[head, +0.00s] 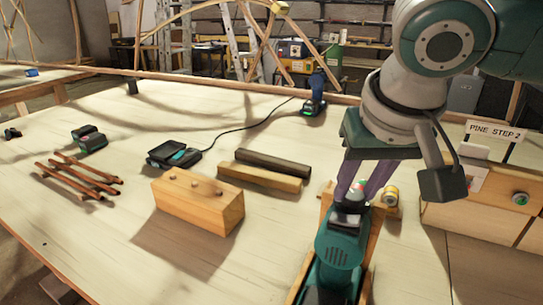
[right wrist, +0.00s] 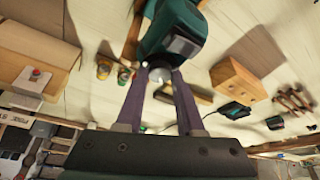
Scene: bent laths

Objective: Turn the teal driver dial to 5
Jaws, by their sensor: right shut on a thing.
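The teal driver (head: 338,250) lies in a wooden cradle at the front of the bench, its nose pointing away from me. It also shows in the right wrist view (right wrist: 172,32). My right gripper (head: 354,198) comes down from above onto the driver's front end. Its two purple fingers are shut on the grey dial (right wrist: 160,73), one on each side. The fingers hide much of the dial, and I cannot read any number on it. My left gripper is not in view.
A card reading "PINE STEP 2" (head: 494,131) stands by a wooden box with a green button (head: 520,198) at right. A small yellow-banded cylinder (head: 390,195) is close beside my gripper. A wooden block (head: 198,206), wood bars (head: 262,176) and a charger (head: 173,154) lie left.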

